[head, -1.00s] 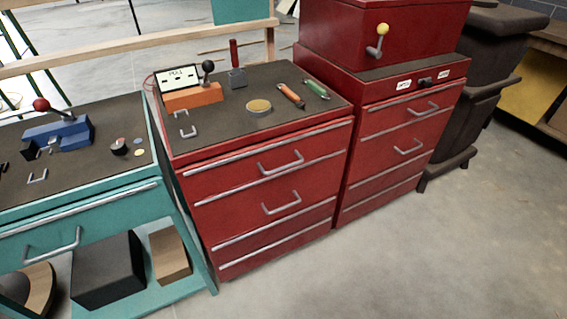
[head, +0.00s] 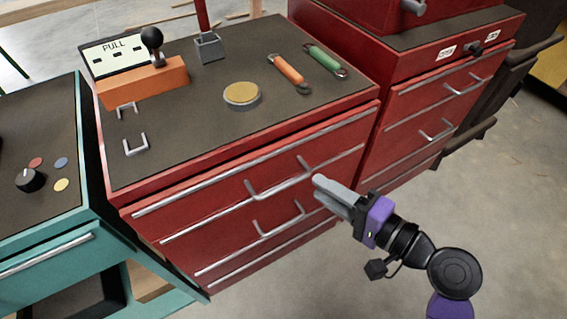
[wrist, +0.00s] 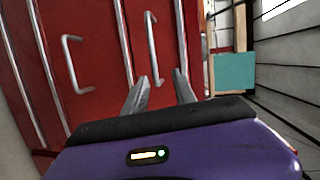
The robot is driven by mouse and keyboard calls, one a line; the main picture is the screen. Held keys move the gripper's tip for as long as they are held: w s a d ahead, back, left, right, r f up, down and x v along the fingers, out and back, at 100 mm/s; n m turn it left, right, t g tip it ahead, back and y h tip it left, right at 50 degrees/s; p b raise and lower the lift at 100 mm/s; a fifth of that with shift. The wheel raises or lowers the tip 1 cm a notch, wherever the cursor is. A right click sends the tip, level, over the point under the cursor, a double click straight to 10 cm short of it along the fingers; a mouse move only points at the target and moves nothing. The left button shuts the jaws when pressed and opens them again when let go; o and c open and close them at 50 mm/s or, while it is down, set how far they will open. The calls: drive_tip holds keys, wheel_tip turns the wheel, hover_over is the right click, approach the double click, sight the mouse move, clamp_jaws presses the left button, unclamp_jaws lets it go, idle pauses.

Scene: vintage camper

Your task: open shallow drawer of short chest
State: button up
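The short red chest (head: 190,215) stands in the middle of the head view, with its drawers closed. Its upper drawer handle (head: 270,193) and lower handle (head: 268,232) are grey bars on the front. My gripper (head: 322,188) is in front of the chest, near the right end of the upper handle. In the wrist view, the two fingers (wrist: 160,80) are apart with nothing between them that I can see held. The upper handle (wrist: 150,45) appears beyond and between the fingertips, and the lower handle (wrist: 68,62) is to the left. Contact cannot be told.
A taller red chest (head: 412,110) stands close on the right. A teal workbench (head: 60,255) is on the left. On the short chest's top are an orange lever block (head: 145,92), a yellow disc (head: 241,93) and two tools. Floor at lower right is open.

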sight(286, 185)
drive_tip(key=shift+g+y, duration=0.5)
drive_tip(key=shift+g, duration=0.3)
drive_tip(key=a, duration=0.2)
drive_tip(key=w+a+f, duration=0.1)
drive_tip(key=a, duration=0.2)
drive_tip(key=w+a+f, duration=0.1)
drive_tip(key=a, duration=0.2)
drive_tip(key=shift+w+a+b, duration=0.1)
drive_tip(key=shift+a+b, duration=0.05)
drive_tip(key=shift+b, duration=0.2)
clamp_jaws()
drive_tip(key=shift+f, duration=0.1)
idle(0.4)
